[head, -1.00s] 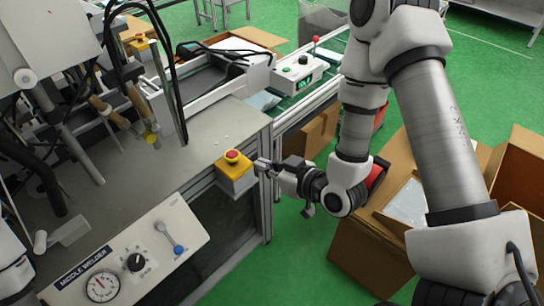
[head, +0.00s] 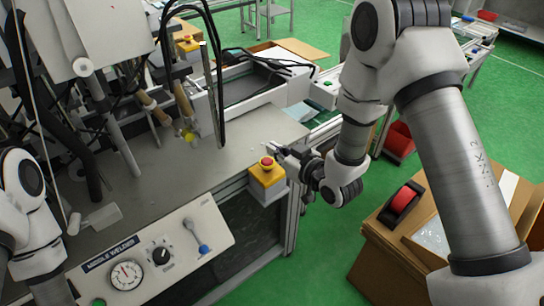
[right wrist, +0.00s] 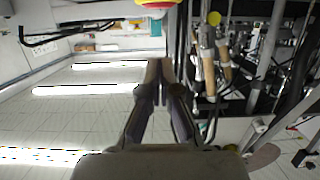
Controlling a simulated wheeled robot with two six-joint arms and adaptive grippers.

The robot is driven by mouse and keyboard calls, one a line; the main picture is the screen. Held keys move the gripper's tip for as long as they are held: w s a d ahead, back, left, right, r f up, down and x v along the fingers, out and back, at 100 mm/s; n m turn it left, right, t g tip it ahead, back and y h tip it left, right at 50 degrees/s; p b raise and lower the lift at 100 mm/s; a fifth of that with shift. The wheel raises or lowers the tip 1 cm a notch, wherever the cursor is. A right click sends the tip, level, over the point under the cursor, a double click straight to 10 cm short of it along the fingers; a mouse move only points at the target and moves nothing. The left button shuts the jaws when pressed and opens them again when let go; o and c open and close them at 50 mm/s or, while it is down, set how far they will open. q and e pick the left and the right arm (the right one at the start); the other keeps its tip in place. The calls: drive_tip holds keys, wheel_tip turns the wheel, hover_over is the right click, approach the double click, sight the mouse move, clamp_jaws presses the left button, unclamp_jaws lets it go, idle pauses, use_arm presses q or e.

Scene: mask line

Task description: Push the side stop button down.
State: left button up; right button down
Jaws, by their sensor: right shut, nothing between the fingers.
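The side stop button (head: 267,163) is a red mushroom button on a yellow box mounted at the right front corner of the grey machine bench. My right gripper (head: 272,149) is shut and empty, with its fingertips just above and behind the red cap in the head view. I cannot tell whether they touch it. In the right wrist view the shut fingers (right wrist: 160,68) point up the picture, and the red and yellow of the button (right wrist: 155,3) are cut off at the top edge.
A welder panel (head: 150,250) with gauge, knob and blue lever slopes at the front. Cables and welding tools hang over the bench (head: 240,150). Another yellow-boxed stop button (head: 187,41) is farther back. Cardboard boxes (head: 385,262) stand right; green floor lies between.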

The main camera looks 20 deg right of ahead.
sight(272, 166)
drive_tip(key=f, duration=0.2)
drive_tip(key=w+f, duration=0.1)
drive_tip(key=shift+w+a+f+p, duration=0.1)
drive_tip(key=shift+a+f+p, duration=0.15)
drive_tip(key=shift+p, duration=0.1)
drive_tip(key=shift+f, duration=0.45)
